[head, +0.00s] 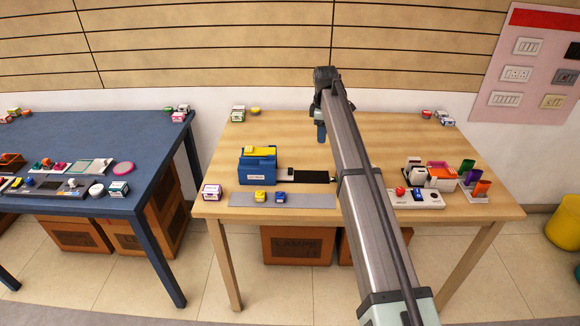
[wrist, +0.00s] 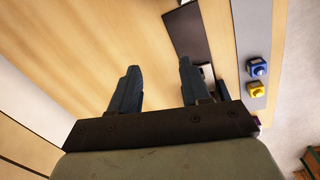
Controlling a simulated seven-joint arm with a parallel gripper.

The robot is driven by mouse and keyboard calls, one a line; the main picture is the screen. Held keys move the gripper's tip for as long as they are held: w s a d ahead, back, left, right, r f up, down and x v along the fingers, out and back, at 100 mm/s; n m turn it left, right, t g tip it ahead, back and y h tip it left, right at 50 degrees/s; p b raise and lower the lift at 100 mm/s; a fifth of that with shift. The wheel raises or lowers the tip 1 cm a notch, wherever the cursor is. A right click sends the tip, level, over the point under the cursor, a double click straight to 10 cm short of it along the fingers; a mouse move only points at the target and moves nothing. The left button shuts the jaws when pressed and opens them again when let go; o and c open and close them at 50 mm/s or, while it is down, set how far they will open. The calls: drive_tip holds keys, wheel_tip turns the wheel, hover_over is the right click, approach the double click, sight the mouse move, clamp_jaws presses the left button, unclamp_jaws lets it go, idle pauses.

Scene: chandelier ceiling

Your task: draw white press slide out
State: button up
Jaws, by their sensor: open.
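A pale slide plate (head: 284,177) with a small dark block on it sticks out to the right of a blue press-like box (head: 257,173) with a yellow top; I cannot tell for sure that it is the white press slide. A black flat panel (head: 312,177) lies just right of it and also shows in the wrist view (wrist: 188,32). My gripper (head: 321,132) is above the back middle of the table, apart from these things. In the wrist view my gripper (wrist: 159,66) has its fingers apart, with only bare wood between them. The blue box is not clearly visible there.
A grey strip (head: 320,201) along the front edge holds a yellow block (head: 260,197) and a blue block (head: 280,197). White, red, orange and purple items stand at the right, partly behind my arm. Small boxes sit at the back corners. The table's back middle is clear.

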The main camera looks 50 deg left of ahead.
sight(290, 169)
drive_tip(key=s+a+n+g, duration=0.1)
drive_tip(key=s+a+n, duration=0.2)
drive_tip(key=s+a, duration=0.5)
drive_tip(key=shift+h, duration=0.3)
drive_tip(key=f, duration=0.4)
drive_tip(key=s+d+f, duration=0.1)
drive_tip(key=f, duration=0.3)
drive_tip(key=s+d+f, duration=0.1)
drive_tip(key=f, duration=0.4)
drive_tip(key=shift+s, duration=0.1)
drive_tip(key=shift+c, duration=0.5)
clamp_jaws()
